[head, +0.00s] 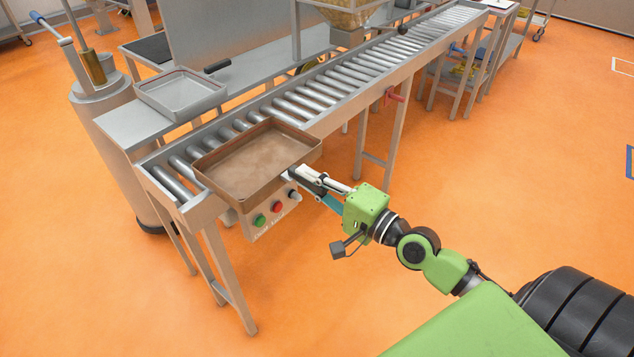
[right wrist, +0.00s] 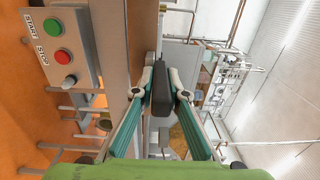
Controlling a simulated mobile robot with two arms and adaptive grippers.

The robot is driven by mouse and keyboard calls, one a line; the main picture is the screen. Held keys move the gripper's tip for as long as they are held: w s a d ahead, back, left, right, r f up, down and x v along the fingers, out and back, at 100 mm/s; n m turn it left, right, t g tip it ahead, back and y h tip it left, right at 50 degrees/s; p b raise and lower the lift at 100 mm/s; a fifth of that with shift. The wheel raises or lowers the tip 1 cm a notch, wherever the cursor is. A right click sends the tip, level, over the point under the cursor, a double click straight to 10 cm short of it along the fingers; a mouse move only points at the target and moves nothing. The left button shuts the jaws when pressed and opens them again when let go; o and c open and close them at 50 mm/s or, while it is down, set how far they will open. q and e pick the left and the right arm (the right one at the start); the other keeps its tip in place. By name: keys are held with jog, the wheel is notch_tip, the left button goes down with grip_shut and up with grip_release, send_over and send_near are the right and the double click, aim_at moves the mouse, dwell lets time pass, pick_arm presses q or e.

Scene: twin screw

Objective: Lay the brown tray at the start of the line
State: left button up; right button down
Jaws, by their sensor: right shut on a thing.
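The brown tray (head: 255,165) is shallow, rectangular and empty. In the head view it is over the near end of the roller line (head: 300,104), with its front corner reaching out past the rail above the button box. I cannot tell whether it touches the rollers. My right gripper (head: 303,177) is at the tray's right-hand side, shut on it. In the right wrist view the two fingers (right wrist: 161,98) close on a dark block at the tray's brown wall (right wrist: 142,40). My left gripper is in neither view.
The button box (head: 271,213) with green and red buttons sits just below the tray. A grey tray (head: 180,94) stands on the bench behind the line's near end. The rollers right of the brown tray are clear.

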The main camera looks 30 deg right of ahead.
jog(key=p, duration=0.1)
send_near(255, 161)
jog(key=w+r, duration=0.2)
jog(key=w+a+r, duration=0.1)
jog(key=w+r, duration=0.1)
jog(key=r, duration=0.1)
jog(key=shift+w+a, duration=0.15)
jog(key=shift+a, duration=0.1)
jog(key=x, duration=0.3)
jog(key=b+x, duration=0.1)
jog(key=x, duration=0.1)
jog(key=shift+w+a+f, duration=0.15)
jog(key=shift+w+f, duration=0.15)
jog(key=shift+f, duration=0.05)
jog(key=shift+f+b, duration=0.55)
jog(key=shift+f, duration=0.15)
jog(key=shift+s+f+b, duration=0.1)
jog(key=shift+f+b, duration=0.45)
jog(key=shift+f, duration=0.05)
jog(key=shift+f+b, duration=0.55)
jog(key=shift+f, duration=0.05)
